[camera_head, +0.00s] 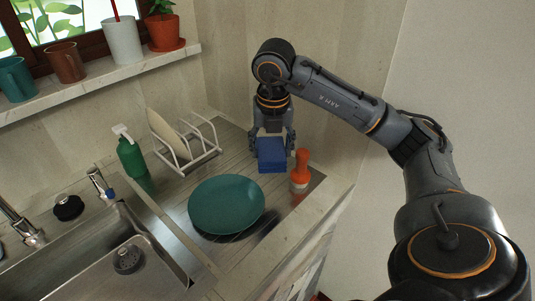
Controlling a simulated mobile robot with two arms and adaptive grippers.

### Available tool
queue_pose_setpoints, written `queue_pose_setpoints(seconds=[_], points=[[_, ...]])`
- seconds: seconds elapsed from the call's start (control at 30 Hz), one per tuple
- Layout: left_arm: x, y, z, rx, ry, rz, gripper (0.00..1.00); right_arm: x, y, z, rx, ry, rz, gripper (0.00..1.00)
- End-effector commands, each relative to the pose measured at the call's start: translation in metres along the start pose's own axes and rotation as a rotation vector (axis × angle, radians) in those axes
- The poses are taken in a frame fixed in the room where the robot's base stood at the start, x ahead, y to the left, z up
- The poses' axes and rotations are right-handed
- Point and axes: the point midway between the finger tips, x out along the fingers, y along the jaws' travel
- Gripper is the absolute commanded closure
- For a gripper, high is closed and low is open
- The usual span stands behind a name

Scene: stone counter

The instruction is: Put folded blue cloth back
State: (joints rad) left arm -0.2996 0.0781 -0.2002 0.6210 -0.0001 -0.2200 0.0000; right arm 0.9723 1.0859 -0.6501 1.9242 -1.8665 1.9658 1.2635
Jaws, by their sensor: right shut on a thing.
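The folded blue cloth (272,155) is a blue block shape at the back right of the metal drainboard (173,195). My right gripper (272,143) reaches down from above and is shut on the cloth, with a finger on each side of it. I cannot tell whether the cloth's underside touches the drainboard. My left gripper is not in view.
A teal plate (226,204) lies in front. A white dish rack (184,146) with a plate, and a green soap bottle (131,155), stand to the left. The sink (120,262) is at lower left.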

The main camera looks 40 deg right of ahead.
Motion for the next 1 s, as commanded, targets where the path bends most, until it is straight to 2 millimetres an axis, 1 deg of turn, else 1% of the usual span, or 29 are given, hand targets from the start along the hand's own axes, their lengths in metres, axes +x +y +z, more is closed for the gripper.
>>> queue_pose_setpoints(seconds=[0.2, 0.37, 0.4, 0.5, 0.6, 0.87, 1.0], points=[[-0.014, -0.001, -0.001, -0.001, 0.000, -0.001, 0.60, 0.027, -0.002, 0.045, 0.010, 0.004, -0.002, 0.64], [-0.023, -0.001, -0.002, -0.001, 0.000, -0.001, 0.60, 0.048, -0.002, 0.077, 0.006, 0.004, -0.003, 0.64], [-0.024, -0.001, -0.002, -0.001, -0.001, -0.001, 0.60, 0.059, -0.003, 0.082, 0.005, 0.006, -0.004, 0.64], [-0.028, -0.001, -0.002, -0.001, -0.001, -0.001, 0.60, 0.081, -0.003, 0.094, 0.005, 0.005, -0.002, 0.64], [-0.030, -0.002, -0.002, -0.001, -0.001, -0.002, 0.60, 0.097, -0.003, 0.104, 0.002, 0.003, -0.003, 0.64], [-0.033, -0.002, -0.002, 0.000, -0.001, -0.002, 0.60, 0.116, -0.003, 0.115, 0.002, 0.002, -0.002, 0.64], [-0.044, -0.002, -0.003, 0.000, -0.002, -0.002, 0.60, 0.135, -0.004, 0.111, 0.000, 0.004, -0.003, 0.64]])
